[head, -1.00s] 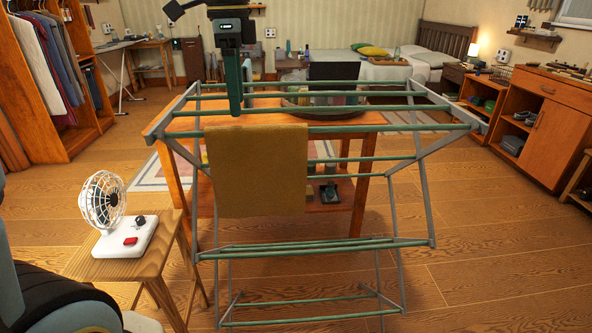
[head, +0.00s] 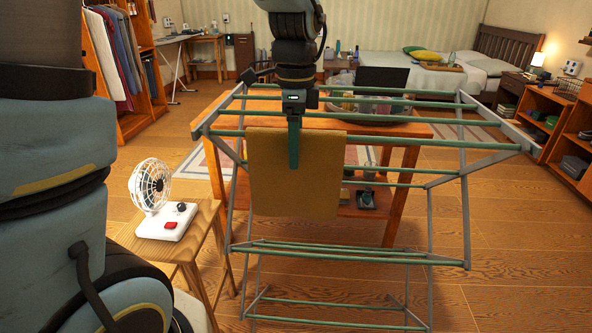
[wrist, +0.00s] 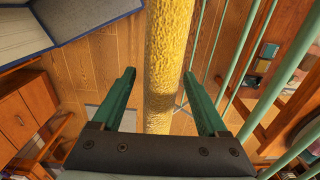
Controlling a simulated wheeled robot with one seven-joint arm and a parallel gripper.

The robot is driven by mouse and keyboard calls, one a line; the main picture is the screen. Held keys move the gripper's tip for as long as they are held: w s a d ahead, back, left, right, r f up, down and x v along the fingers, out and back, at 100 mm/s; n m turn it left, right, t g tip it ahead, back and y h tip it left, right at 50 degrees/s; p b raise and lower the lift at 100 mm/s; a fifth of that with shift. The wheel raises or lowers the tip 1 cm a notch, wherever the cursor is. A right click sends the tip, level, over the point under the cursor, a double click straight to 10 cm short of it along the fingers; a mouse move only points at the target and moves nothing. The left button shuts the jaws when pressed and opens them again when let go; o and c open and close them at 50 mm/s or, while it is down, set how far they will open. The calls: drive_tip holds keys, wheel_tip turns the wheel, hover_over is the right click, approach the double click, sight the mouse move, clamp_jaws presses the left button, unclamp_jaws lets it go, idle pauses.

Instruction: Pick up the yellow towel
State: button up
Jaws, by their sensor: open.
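The yellow towel (head: 310,185) hangs folded over the front green rail of the drying rack (head: 390,141) in the head view. My gripper (head: 294,150) points down at the towel's top edge, seen in front of its upper part. In the wrist view the towel (wrist: 168,50) runs as an upright yellow strip between my two green fingers (wrist: 158,95), with a gap on each side. The fingers are open and apart from the cloth. How deep the towel reaches between them is hard to tell.
A wooden table (head: 420,131) with bowls and dark items stands behind the rack. A white fan (head: 152,187) sits on a small wooden stool (head: 180,244) left of the rack. Other green rails lie close beside the towel.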

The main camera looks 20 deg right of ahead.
drive_tip(key=shift+f, duration=0.45)
clamp_jaws()
idle(0.3)
idle(0.8)
